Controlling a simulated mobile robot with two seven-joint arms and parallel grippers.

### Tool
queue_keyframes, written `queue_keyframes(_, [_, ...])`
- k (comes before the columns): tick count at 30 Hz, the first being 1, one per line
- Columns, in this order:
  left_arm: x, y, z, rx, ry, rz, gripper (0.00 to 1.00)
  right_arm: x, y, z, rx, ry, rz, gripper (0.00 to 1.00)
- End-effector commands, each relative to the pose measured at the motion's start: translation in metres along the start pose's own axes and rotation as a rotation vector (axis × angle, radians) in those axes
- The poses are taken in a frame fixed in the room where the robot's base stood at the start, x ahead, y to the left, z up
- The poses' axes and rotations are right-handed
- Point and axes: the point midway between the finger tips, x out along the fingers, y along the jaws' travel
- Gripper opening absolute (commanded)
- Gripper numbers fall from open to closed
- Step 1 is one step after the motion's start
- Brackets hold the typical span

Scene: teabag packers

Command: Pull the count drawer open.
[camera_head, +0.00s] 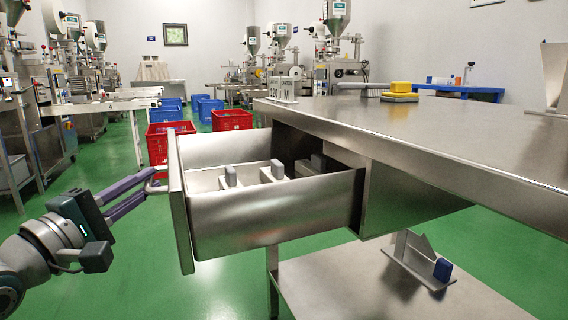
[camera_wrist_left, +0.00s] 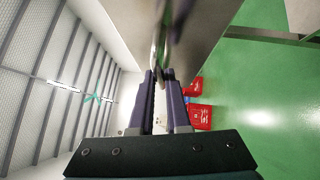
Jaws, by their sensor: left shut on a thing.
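The count drawer (camera_head: 270,215) is a steel drawer under the steel table, standing well out of its housing in the head view. Grey blocks on pale pieces (camera_head: 231,176) show inside it. Its front panel (camera_head: 181,205) faces left and carries a bar handle (camera_head: 156,182). My left gripper (camera_head: 150,187) comes in from the left and is shut on the drawer handle. In the left wrist view its two purple fingers reach the handle (camera_wrist_left: 160,48), beside the drawer front (camera_wrist_left: 205,35). My right gripper is in neither view.
The steel table (camera_head: 440,130) carries a yellow block (camera_head: 401,88) and a small rack (camera_head: 282,90). A lower shelf (camera_head: 350,285) holds a bracket with a blue block (camera_head: 443,270). Red crates (camera_head: 170,140) and blue crates stand behind the drawer.

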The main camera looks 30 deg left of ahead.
Motion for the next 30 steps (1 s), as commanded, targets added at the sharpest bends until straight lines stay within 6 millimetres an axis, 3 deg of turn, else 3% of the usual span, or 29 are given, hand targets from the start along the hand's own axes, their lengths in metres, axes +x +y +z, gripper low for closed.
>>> queue_keyframes(10, [-0.031,0.009,-0.031,0.001,0.000,0.000,0.00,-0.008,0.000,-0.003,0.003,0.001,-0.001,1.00])
queue_keyframes(26, [-0.036,0.011,-0.036,0.000,-0.001,0.002,0.00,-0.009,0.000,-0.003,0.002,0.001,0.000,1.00])
queue_keyframes(27, [-0.036,0.011,-0.036,-0.001,-0.001,0.002,0.19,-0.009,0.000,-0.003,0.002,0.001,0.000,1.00])
queue_keyframes(30, [-0.036,0.010,-0.036,-0.001,-0.001,0.002,0.30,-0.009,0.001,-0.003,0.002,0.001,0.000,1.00])
